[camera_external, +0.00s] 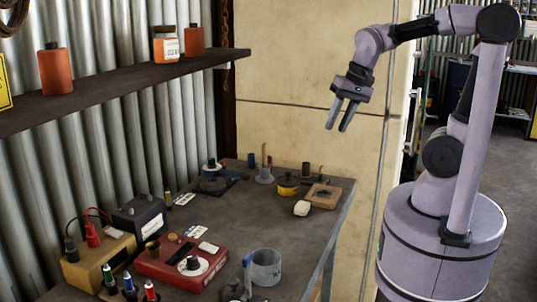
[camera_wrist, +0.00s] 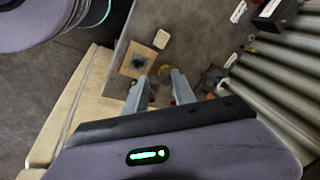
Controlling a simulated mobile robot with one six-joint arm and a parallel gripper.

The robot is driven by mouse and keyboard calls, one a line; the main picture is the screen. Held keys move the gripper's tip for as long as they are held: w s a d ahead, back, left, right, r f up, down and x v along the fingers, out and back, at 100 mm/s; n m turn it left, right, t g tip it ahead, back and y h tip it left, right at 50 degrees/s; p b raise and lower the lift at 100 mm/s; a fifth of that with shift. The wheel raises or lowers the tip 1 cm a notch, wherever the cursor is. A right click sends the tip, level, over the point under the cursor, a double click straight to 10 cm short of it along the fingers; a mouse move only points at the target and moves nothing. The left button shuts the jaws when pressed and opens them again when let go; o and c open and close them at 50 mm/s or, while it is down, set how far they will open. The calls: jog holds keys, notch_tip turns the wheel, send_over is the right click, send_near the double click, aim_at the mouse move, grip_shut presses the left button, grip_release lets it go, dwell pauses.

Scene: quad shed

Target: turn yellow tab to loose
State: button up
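A yellow round piece with a dark knob on top (camera_external: 288,184) stands on the far part of the bench. It is the only small yellow part I make out there, and I cannot tell for sure that it is the tab. In the wrist view, a bit of yellow (camera_wrist: 166,76) shows between the fingers, mostly hidden. Any loose marking is too small to read. My gripper (camera_external: 336,129) is in the air, above and to the right of the yellow piece, fingers pointing down. It is open and empty, the fingers apart in the wrist view (camera_wrist: 158,80).
A wooden block with a dark centre (camera_external: 323,195) and a pale block (camera_external: 301,208) lie beside the yellow piece. A blue-and-dark device (camera_external: 213,178) sits left. A red box (camera_external: 183,262), grey mug (camera_external: 265,267) and yellow box (camera_external: 97,265) stand nearer. A shelf (camera_external: 120,88) overhangs left.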

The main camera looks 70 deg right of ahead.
jog(key=w+d+m+g+p, duration=0.3)
jog(key=w+d+m, duration=0.35)
jog(key=d, duration=0.45)
jog(key=m, duration=0.2)
send_over(321, 166)
notch_tip(321, 166, down, 3)
jog(key=shift+g+h, duration=0.3)
jog(key=shift+g, duration=0.1)
notch_tip(321, 166, down, 18)
jog(key=b, duration=0.5)
jog(key=shift+s, duration=0.1)
grip_shut()
